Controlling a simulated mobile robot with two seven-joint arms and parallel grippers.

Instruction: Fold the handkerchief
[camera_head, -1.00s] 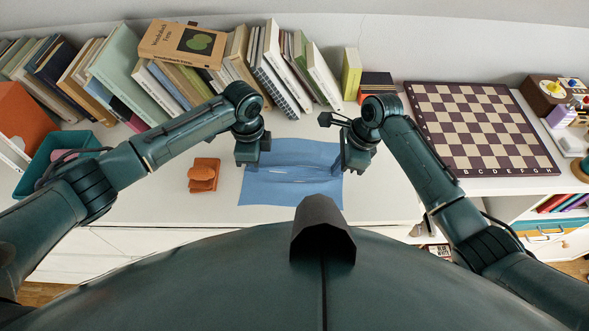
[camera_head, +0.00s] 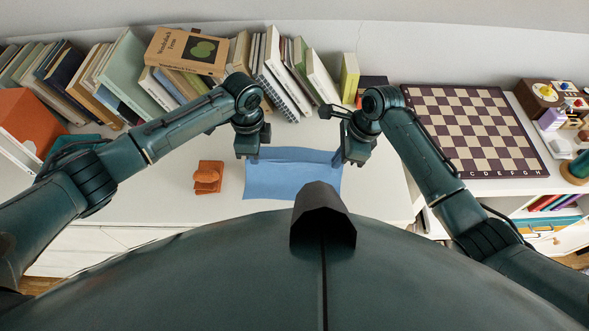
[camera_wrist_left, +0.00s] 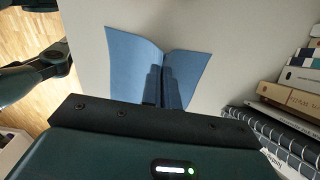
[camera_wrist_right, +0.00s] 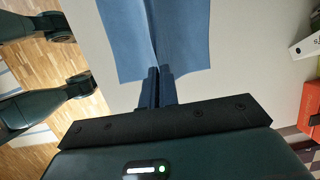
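The blue handkerchief (camera_head: 292,182) lies on the white desk in front of me. Its far part is raised in a ridge stretched between my two grippers. My left gripper (camera_head: 252,156) is shut on it near its far left side; cloth rises to the fingers in the left wrist view (camera_wrist_left: 132,62). My right gripper (camera_head: 341,161) is shut on it near its far right side, and the cloth also shows at the fingers in the right wrist view (camera_wrist_right: 128,40). The near part appears flat. My fingers and arms hide parts of the far corners.
A row of books (camera_head: 285,60) lines the back. A chessboard (camera_head: 470,130) lies on the right. A teal container (camera_head: 75,142) and an orange box (camera_head: 28,118) are at the left. The desk around the cloth is mostly clear.

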